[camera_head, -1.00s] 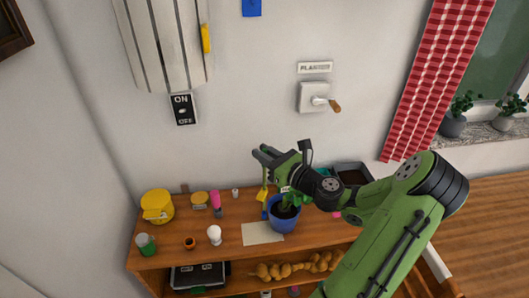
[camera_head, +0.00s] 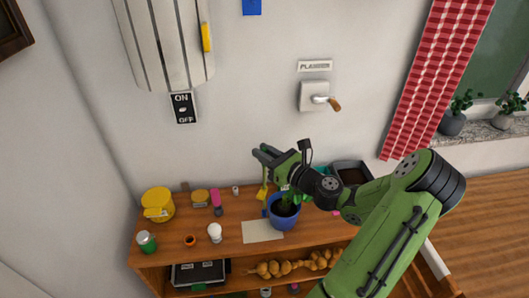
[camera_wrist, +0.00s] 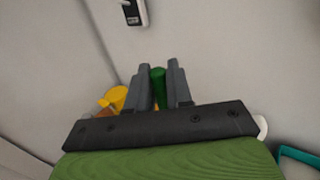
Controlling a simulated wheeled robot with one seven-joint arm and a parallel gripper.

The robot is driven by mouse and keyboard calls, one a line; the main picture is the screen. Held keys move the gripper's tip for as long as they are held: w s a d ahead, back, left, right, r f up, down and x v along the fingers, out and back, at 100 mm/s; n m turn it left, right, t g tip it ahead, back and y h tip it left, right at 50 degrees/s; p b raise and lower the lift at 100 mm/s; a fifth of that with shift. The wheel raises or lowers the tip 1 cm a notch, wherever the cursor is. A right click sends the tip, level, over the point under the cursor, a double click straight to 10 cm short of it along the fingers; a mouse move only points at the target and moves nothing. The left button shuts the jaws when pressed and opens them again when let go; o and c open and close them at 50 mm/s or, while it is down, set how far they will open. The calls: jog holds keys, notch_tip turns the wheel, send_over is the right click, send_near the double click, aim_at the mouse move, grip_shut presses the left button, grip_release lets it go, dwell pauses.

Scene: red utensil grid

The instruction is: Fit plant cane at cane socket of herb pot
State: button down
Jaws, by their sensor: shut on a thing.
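My gripper (camera_head: 266,156) is in the air above the back of the wooden shelf unit, above and slightly left of the herb pot. In the wrist view my gripper (camera_wrist: 160,82) is shut on a green rod-like thing (camera_wrist: 158,88), seemingly the plant cane; only a short part shows between the fingers. I cannot make out the cane in the head view. The herb pot (camera_head: 283,217) is blue, with dark soil and green leaves, and stands on the shelf top. My wrist partly covers the plant. I cannot make out the cane socket.
A yellow tool (camera_head: 263,191) stands just left of the pot, and a paper sheet (camera_head: 262,231) lies in front of it. A white bulb (camera_head: 215,232), a yellow can (camera_head: 158,204) and a green jar (camera_head: 146,241) stand further left. A dark tray (camera_head: 351,175) is behind right.

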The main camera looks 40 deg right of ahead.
jog(key=shift+f+b, duration=1.05)
jog(key=shift+f, duration=0.9)
jog(key=c, duration=1)
grip_release()
jog(key=shift+o, duration=0.3)
jog(key=s, duration=1.5)
jog(key=shift+s+d+b, duration=0.3)
jog(key=shift+s+d, duration=0.1)
jog(key=shift+w+a, duration=0.1)
